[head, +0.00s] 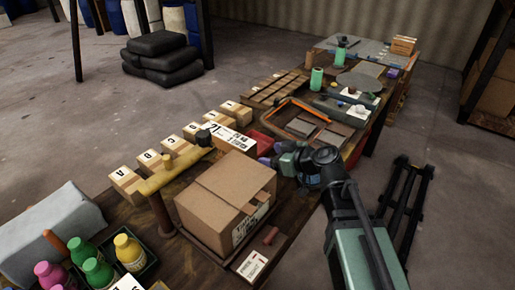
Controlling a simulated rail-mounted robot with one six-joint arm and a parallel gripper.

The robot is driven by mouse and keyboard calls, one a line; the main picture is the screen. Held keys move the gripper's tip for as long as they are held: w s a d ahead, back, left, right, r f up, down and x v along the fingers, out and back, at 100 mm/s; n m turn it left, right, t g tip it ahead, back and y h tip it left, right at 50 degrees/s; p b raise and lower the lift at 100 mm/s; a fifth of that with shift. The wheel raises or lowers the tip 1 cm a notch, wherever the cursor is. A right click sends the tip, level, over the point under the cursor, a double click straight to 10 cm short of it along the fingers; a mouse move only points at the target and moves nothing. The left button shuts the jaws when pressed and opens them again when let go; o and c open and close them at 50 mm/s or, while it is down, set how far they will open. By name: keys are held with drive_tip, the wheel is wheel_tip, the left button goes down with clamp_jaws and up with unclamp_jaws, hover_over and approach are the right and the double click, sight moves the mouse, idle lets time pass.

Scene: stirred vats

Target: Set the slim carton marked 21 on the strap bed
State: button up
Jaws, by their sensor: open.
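The slim carton marked 21 (228,139) is a white box with black print, lying behind the large brown box. Its lower part is hidden by that box. My gripper (268,155) is open, with purple fingertips near the carton's right end; I cannot tell whether they touch it. No part is clearly labelled as the strap bed. A yellow bar (172,172) on a brown post stands left of the large brown box (226,192), which rests on a low dark board. I cannot tell whether this is the strap bed.
Several small numbered cartons (126,181) stand in a row behind the yellow bar. Coloured bottles (128,249) stand at the front left near a grey block (50,232). An orange-edged tray (290,108) holds brown slabs behind my gripper. A red bin (262,141) is beside the carton.

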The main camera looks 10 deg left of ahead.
drive_tip(key=shift+s+d+r, duration=0.2)
drive_tip(key=shift+s+d, duration=0.05)
drive_tip(key=shift+d, duration=0.2)
drive_tip(key=shift+o, duration=0.2)
drive_tip(key=w+a+r+t+y, duration=0.25)
drive_tip(key=a+r+y, duration=0.2)
drive_tip(key=r, duration=0.25)
drive_tip(key=b, duration=0.9)
approach(242, 142)
drive_tip(key=shift+w+a+f+h, duration=0.15)
drive_tip(key=shift+w+a+f, duration=0.25)
drive_tip(key=shift+a, duration=0.15)
drive_tip(key=shift+w+a+f+h, duration=0.1)
drive_tip(key=shift+w+a+f, duration=0.25)
drive_tip(key=shift+a, duration=0.15)
drive_tip(key=shift+w+a+r+p, duration=0.5)
drive_tip(key=shift+a+r+p, duration=0.1)
drive_tip(key=shift+a+r, duration=0.2)
drive_tip(key=x, duration=0.5)
drive_tip(key=shift+w+a, duration=0.1)
drive_tip(key=shift+a, duration=0.3)
clamp_jaws()
